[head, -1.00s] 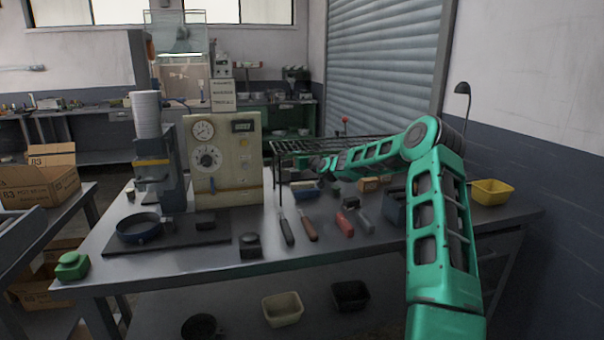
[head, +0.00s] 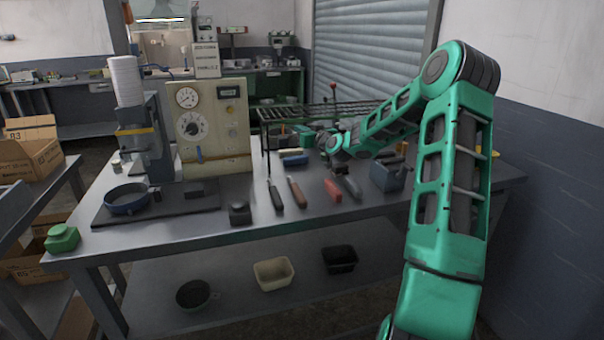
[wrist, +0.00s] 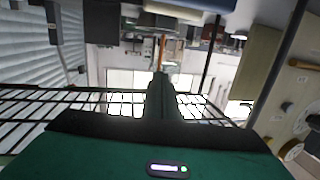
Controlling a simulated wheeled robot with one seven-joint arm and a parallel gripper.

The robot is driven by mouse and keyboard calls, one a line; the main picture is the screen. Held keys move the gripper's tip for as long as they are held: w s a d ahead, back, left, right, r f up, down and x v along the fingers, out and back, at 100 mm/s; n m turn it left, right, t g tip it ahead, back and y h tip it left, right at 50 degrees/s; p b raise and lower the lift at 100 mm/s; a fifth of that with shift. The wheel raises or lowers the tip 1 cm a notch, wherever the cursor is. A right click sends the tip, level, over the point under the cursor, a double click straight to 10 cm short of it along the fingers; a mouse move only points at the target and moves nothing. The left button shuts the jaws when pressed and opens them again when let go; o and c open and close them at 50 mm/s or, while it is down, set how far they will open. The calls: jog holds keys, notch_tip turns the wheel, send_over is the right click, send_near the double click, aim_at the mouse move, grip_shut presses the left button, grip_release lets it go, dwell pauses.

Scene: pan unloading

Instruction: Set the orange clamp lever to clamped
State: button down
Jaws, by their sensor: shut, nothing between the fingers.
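An orange-yellow bar (head: 135,131) crosses the front of the grey upright device (head: 153,150) at the left of the bench in the head view. It is the only likely clamp lever I make out, and its setting is too small to tell. My gripper (head: 326,140) is far to its right, by the black wire rack and beyond the cream panel, touching neither device nor bar. In the wrist view my gripper (wrist: 160,80) shows as dark fingers, shut and empty, with rack bars on both sides. The lever cannot be made out in that view.
A blue-rimmed pan (head: 127,199) sits on a dark mat at the device's foot. Several hand tools, including a red-handled one (head: 332,190), lie along the bench front.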

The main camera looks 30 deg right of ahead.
jog(key=s+a+f+g, duration=0.1)
jog(key=s+a, duration=0.1)
jog(key=s+a+f+n+g+y, duration=0.1)
jog(key=s+a, duration=0.1)
jog(key=s+a+f+n+g, duration=0.1)
jog(key=s+a+f+g, duration=0.1)
jog(key=a, duration=0.1)
jog(key=shift+s+a, duration=0.1)
jog(key=shift+s, duration=0.3)
jog(key=s+g, duration=0.1)
jog(key=s, duration=0.2)
jog(key=s+a+f+g, duration=0.1)
jog(key=s, duration=0.1)
jog(key=s+a+f+g, duration=0.1)
jog(key=s, duration=0.2)
jog(key=shift+s+a+f+g, duration=0.2)
jog(key=shift+s+a+g, duration=0.05)
jog(key=shift+s+g, duration=0.1)
jog(key=shift+s+a+f+g, duration=0.1)
jog(key=shift+s+g, duration=0.15)
jog(key=shift+s, duration=0.7)
jog(key=shift+w, duration=0.15)
